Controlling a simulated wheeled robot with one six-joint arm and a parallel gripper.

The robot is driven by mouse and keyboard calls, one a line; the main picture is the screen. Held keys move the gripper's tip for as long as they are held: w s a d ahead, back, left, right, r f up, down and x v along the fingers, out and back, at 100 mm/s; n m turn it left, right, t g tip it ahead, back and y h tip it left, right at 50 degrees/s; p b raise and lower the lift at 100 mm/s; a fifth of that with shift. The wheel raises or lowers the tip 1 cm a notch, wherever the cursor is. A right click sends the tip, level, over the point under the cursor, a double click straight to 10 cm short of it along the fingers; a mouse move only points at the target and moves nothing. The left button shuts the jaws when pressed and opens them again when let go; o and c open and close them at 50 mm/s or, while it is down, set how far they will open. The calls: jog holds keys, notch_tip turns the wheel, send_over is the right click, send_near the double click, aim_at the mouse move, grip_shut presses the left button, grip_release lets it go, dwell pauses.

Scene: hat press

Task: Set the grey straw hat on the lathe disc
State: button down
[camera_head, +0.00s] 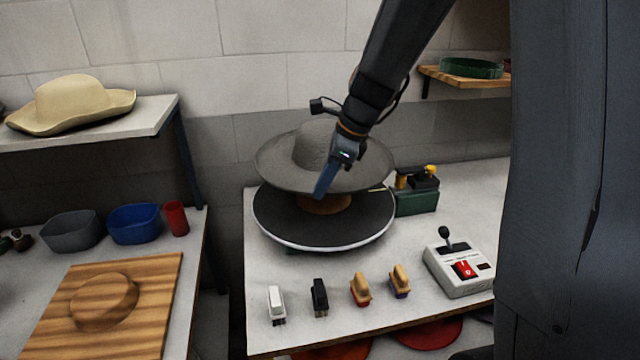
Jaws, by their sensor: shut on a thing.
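The grey straw hat (280,157) is upright with its brim roughly level, over the black lathe disc (290,228) with its pale rim. My gripper (325,180) is at the hat's front right brim, shut on the hat. An orange-brown block (322,204) shows at the disc's middle, partly hidden under the brim. I cannot tell whether the hat touches the block or hangs just above it.
A control box (462,264) with a lever and red switch stands at right. Several small brushes (319,297) line the table front. A cream hat (75,103) rests on the left shelf.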

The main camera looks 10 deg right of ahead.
aim_at(326, 199)
jog(key=shift+f+b, duration=2.8)
jog(key=shift+f, duration=0.2)
jog(key=shift+f+b, duration=1.15)
jog(key=shift+f, duration=1.3)
jog(key=shift+f+b, duration=0.3)
jog(key=shift+f, duration=0.5)
jog(key=c, duration=1.8)
grip_release()
